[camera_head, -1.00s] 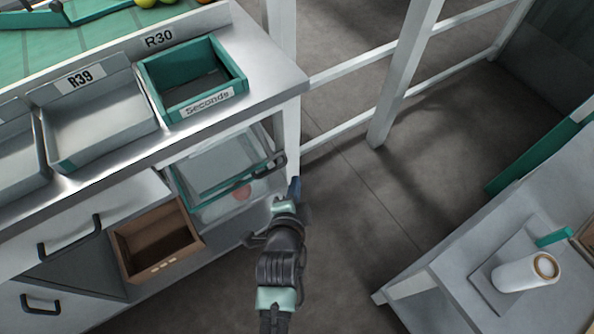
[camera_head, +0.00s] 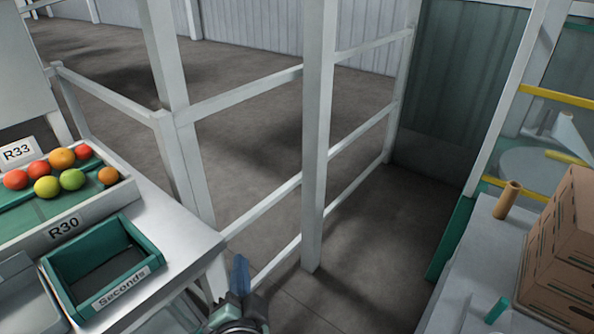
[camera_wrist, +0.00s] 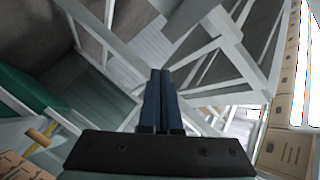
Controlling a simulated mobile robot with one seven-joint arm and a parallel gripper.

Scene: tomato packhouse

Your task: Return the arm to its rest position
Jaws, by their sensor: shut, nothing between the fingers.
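My gripper (camera_head: 240,274) shows at the bottom of the head view, pointing up, just right of the bench corner and low over the floor. In the wrist view its two dark blue fingers (camera_wrist: 160,88) lie together with nothing between them. The gripper is apart from the bench and the railing. Most of my arm is below the frame edge.
The bench at left bears a green "Seconds" bin (camera_head: 140,262) and several tomatoes (camera_head: 62,158). A white railing post (camera_head: 317,140) stands ahead. At right, a bench holds a cardboard box (camera_head: 566,255) and a brown tube (camera_head: 507,200). Floor between is clear.

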